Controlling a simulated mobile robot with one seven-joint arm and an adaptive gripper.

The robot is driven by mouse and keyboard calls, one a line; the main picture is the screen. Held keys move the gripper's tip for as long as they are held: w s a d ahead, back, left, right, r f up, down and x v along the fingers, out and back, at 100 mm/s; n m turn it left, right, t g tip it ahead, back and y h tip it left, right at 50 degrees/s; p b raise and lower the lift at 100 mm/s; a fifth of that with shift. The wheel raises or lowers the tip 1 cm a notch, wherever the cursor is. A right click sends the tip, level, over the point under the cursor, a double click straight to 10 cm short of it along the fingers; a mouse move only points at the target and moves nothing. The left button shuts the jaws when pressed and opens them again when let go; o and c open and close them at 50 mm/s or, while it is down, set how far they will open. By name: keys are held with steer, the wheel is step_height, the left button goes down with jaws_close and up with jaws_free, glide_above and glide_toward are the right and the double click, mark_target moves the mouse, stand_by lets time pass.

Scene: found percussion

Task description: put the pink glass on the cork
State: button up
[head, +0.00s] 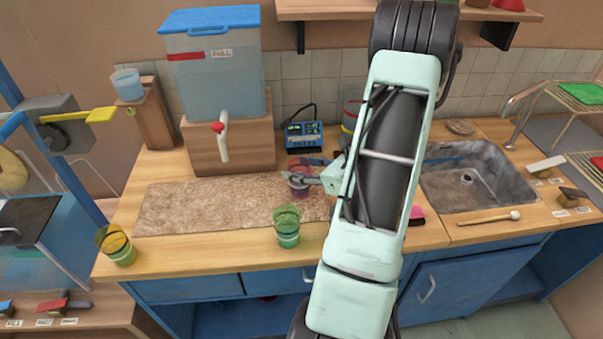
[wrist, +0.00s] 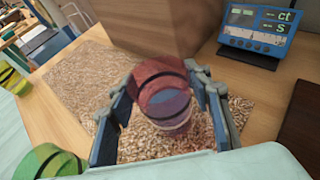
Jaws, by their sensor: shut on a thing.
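The pink glass (head: 297,184) is a small translucent cup with a dark band. In the wrist view the pink glass (wrist: 160,98) stands between the two fingers of my gripper (wrist: 163,80), which is shut on it. In the head view my gripper (head: 318,178) reaches it from the right, partly hidden behind my arm. The cork (head: 190,206) is a flat, speckled brown mat on the counter. The glass is over its right part, roughly upright. Whether its base touches the cork or is slightly above, I cannot tell.
A green glass (head: 287,226) stands by the cork's front edge, and a yellow-green glass (head: 115,244) at the counter's left front. Behind the cork are a wooden block (head: 205,150) under a water tank (head: 215,75) and a blue meter (head: 303,136). The cork's left part is clear.

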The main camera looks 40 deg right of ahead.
steer(key=shift+f, duration=0.4)
steer(key=shift+a+f, duration=0.1)
steer(key=shift+f, duration=0.15)
steer(key=o, duration=1.5)
steer(key=shift+o, duration=0.2)
steer(key=shift+r, duration=0.35)
steer(key=b+v, duration=0.1)
steer(key=v, duration=1.1)
steer(key=shift+f, duration=0.15)
